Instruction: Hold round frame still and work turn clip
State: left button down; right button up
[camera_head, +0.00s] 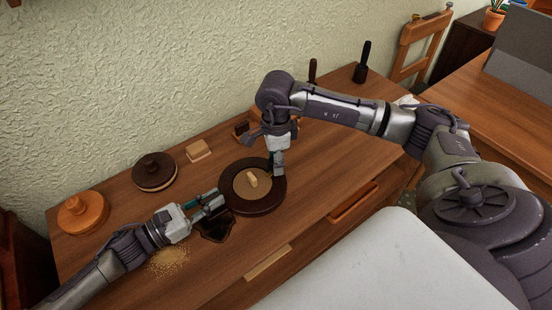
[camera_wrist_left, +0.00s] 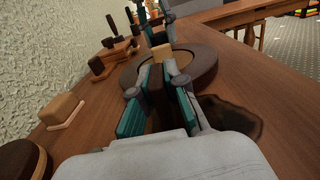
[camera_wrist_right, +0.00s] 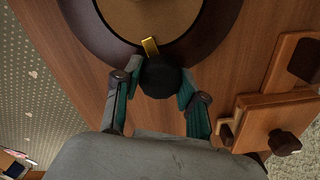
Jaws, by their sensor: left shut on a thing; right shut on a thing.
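The round frame (camera_head: 234,201) is a dark brown ring lying flat on the wooden cabinet top, with a tan disc (camera_head: 243,188) inside it and a pale wooden knob on the disc. My left gripper (camera_head: 220,199) is shut on a dark brown part of the frame at its left side. In the left wrist view this part (camera_wrist_left: 157,92) shows between the teal fingers. My right gripper (camera_head: 279,170) points down at the frame's right rim. In the right wrist view it is shut on the black knob of the turn clip (camera_wrist_right: 160,78), whose brass tab (camera_wrist_right: 150,46) reaches over the disc's edge.
Along the back stand an orange round piece (camera_head: 83,213), a dark round piece (camera_head: 154,172), a pale block (camera_head: 199,151) and dark-handled tools (camera_head: 363,62). A dark stain (camera_head: 215,230) and sawdust (camera_head: 168,262) lie in front.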

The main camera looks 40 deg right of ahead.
jog(key=shift+m, duration=1.2)
jog(key=o, duration=1.2)
jog(key=shift+c, duration=0.2)
notch_tip(320, 180, up, 12)
